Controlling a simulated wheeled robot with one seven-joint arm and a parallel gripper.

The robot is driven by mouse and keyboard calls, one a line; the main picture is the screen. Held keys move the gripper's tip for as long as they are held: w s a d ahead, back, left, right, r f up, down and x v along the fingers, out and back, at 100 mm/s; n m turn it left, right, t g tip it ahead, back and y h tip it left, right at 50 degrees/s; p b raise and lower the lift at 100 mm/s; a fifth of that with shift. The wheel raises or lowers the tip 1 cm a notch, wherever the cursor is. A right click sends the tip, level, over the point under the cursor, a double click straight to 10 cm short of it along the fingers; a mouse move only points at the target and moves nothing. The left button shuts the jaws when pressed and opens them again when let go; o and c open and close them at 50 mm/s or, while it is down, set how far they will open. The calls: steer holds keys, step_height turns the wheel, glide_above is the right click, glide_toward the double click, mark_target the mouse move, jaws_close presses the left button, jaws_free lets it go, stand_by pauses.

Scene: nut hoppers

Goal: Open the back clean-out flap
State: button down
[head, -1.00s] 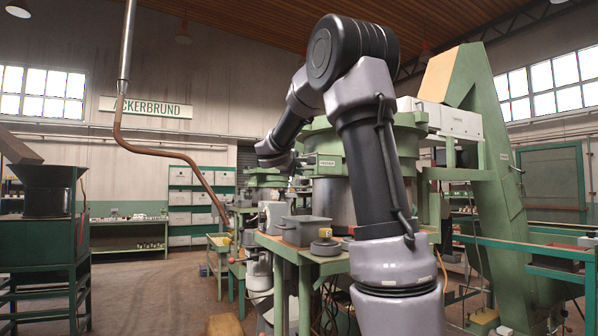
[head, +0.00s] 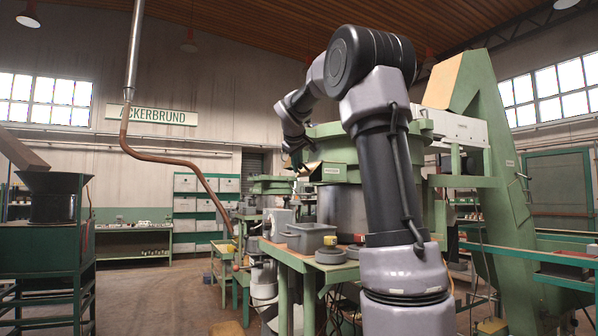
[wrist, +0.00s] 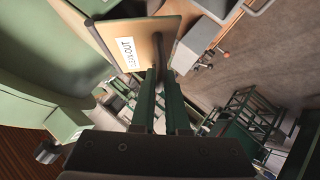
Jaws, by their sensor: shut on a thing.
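The clean-out flap (wrist: 165,32) shows in the wrist view as a tan panel with a white label that appears to read CLEAN-OUT. It stands tilted out from the green hopper machine (wrist: 40,60). My gripper (wrist: 163,72) is at its edge, shut on the flap's dark handle (wrist: 158,50); the fingertips partly hide the grip. In the head view the flap (head: 311,168) shows as a small tilted panel at the left side of the green bowl rim. My gripper is hard to make out there, beside the flap below my wrist.
A grey bin (head: 307,237) and round dark parts stand on the green bench below the flap. A copper pipe (head: 180,163) hangs to the left. A green stand with a black hopper (head: 52,197) is at far left. The floor between is open.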

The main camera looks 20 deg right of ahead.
mark_target(302, 176)
steer(key=r+y, duration=0.1)
steer(key=m+y, duration=0.1)
steer(key=r+m+y, duration=0.1)
steer(key=shift+d+r+g+y, duration=0.25)
steer(key=shift+r+g+y, duration=0.05)
steer(key=shift+r+g, duration=0.1)
steer(key=shift+d+r+m+y, duration=0.3)
steer(key=shift+r+m+y, duration=0.25)
steer(key=shift+y, duration=0.4)
steer(key=shift+d+r+m+y, duration=0.3)
steer(key=shift+r+m+y, duration=0.2)
steer(key=shift+y, duration=0.45)
steer(key=shift+r, duration=0.1)
steer(key=c, duration=0.9)
jaws_free()
steer(key=v, duration=1)
steer(key=shift+s+d+r, duration=0.15)
steer(key=shift+s+r, duration=0.1)
steer(key=shift+s, duration=0.05)
